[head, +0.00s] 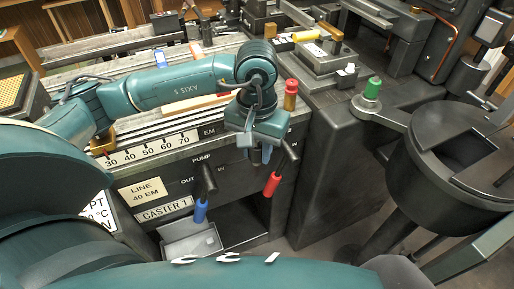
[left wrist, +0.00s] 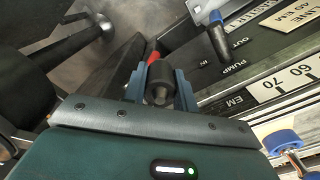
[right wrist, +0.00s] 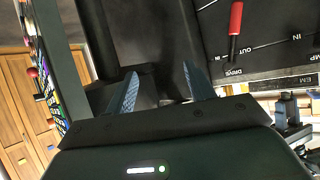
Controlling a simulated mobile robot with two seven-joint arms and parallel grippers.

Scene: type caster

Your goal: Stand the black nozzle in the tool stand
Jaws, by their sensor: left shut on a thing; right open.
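My left gripper (head: 262,152) hangs in front of the caster's control panel, near the red-handled lever (head: 271,185). In the left wrist view its fingers (left wrist: 160,78) are shut on a short dark cylinder with a narrower tip, which looks like the black nozzle (left wrist: 159,82). The red handle (left wrist: 152,57) shows just behind it. In the head view the nozzle is not clear, hidden by the gripper. My right gripper (right wrist: 160,88) is open and empty in the right wrist view; it does not show in the head view. I cannot pick out the tool stand for certain.
A blue-handled lever (head: 201,210) sticks out left of the red one, above a grey tray (head: 192,243). A red-topped brass piece (head: 291,94) stands on the caster's top. A green-knobbed arm (head: 372,88) and round dark vessel are right.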

